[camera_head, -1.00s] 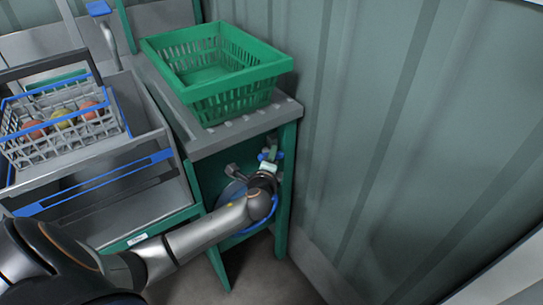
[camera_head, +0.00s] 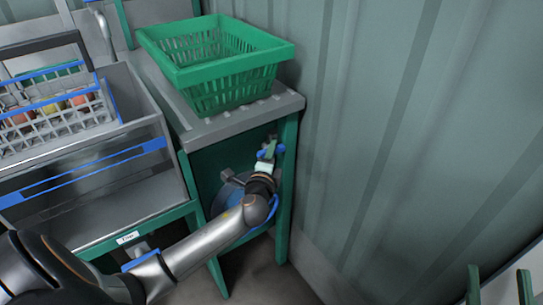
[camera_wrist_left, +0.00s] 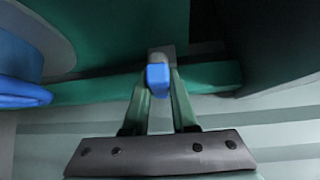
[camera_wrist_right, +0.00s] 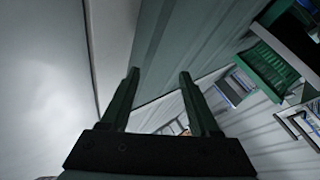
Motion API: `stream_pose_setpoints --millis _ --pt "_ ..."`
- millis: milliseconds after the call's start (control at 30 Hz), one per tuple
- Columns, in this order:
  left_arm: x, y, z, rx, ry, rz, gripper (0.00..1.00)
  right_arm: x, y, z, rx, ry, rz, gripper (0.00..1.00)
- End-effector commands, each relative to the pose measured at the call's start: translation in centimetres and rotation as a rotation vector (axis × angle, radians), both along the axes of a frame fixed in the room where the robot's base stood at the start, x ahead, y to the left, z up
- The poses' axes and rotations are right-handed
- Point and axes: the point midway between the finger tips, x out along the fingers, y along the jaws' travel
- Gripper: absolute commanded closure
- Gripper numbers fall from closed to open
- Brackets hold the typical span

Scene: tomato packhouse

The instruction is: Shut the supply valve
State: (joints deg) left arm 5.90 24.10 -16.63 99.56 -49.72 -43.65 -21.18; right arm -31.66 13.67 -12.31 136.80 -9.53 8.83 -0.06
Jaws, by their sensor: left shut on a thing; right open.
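The supply valve's blue handle (camera_wrist_left: 157,76) shows between the green fingers in the left wrist view. In the head view small blue parts of the valve (camera_head: 280,149) show under the grey bench top, by the green leg near the wall. My left gripper (camera_head: 267,157) reaches in under the bench and is shut on the handle. The gripper and wrist hide most of the valve body. My right gripper (camera_head: 499,275) is at the bottom right of the head view. Its fingers are apart and empty, as the right wrist view (camera_wrist_right: 158,78) also shows.
A green crate (camera_head: 228,90) stands on the grey bench (camera_head: 225,125). A blue hose reel (camera_head: 232,190) sits under the bench, close to my left wrist. A grey basket (camera_head: 60,130) of tomatoes is at the left. A corrugated wall (camera_head: 400,130) closes off the right.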

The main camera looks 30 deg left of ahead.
Motion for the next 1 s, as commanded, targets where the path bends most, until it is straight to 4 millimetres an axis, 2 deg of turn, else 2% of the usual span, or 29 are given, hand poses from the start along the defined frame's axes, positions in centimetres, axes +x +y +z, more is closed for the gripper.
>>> stream_pose_setpoints --millis 133,300,433,733,767,1000 --pt "0.0 -0.2 -0.6 -0.023 -0.048 -0.004 1.0 -2.1 0.5 3.4 0.003 -0.204 0.041 0.38" --pt "0.0 -0.2 -0.4 -0.045 -0.103 -0.004 1.0 -4.8 1.0 6.0 0.009 -0.382 0.087 0.38" --pt "0.0 -0.1 -0.1 -0.052 -0.122 -0.004 1.0 -5.8 1.2 7.0 0.013 -0.442 0.103 0.38" --pt "0.0 -0.1 0.0 -0.054 -0.125 -0.005 1.0 -5.9 1.2 7.3 0.013 -0.449 0.106 0.38" --pt "0.0 -0.1 0.0 -0.054 -0.125 -0.005 0.74 -5.9 1.2 7.3 0.013 -0.449 0.106 0.38" --pt "0.0 -0.1 0.0 -0.053 -0.124 -0.003 0.47 -5.9 1.2 7.3 0.013 -0.448 0.105 0.38"
